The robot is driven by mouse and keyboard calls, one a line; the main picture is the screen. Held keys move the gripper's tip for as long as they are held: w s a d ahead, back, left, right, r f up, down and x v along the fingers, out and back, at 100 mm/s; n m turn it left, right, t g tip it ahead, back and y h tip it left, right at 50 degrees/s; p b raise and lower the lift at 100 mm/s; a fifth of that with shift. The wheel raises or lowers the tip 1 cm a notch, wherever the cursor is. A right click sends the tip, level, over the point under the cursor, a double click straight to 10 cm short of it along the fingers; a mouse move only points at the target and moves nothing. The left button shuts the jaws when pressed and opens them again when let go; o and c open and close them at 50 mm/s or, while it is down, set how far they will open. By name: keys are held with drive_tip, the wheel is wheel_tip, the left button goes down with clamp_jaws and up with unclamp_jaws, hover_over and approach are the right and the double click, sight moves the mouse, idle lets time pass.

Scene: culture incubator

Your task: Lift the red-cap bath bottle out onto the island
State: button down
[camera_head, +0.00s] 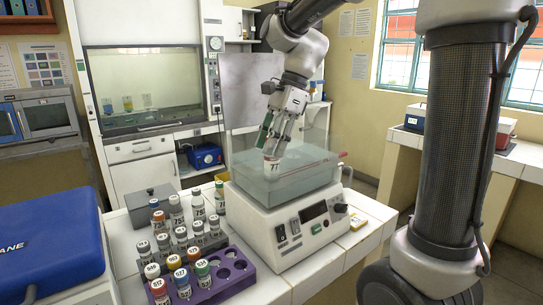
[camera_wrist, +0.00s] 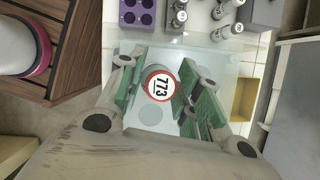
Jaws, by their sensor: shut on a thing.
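The bottle, marked 773 with a white cap top and red rim (camera_wrist: 159,84), is between the green-padded fingers of my gripper (camera_wrist: 157,92). My gripper points down into the clear-walled water bath (camera_head: 315,178) and is shut on the bottle. In the head view the bottle's cap (camera_head: 272,166) shows at the fingertips (camera_head: 270,150), by the bath's left part. The bottle's lower body is hard to make out through the bath wall, and I cannot tell whether it touches the bath floor. The bath sits on a white unit with a display and knobs.
The white-tiled island (camera_head: 358,238) has narrow free strips around the bath unit. Left of the bath stand a purple rack (camera_head: 232,283) with several capped bottles and empty holes, a grey rack (camera_head: 208,243) of bottles and a grey box (camera_head: 150,195). A blue-lidded case (camera_head: 50,240) is at far left.

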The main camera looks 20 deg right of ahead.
wheel_tip(320, 180, up, 20)
idle(0.6)
idle(0.5)
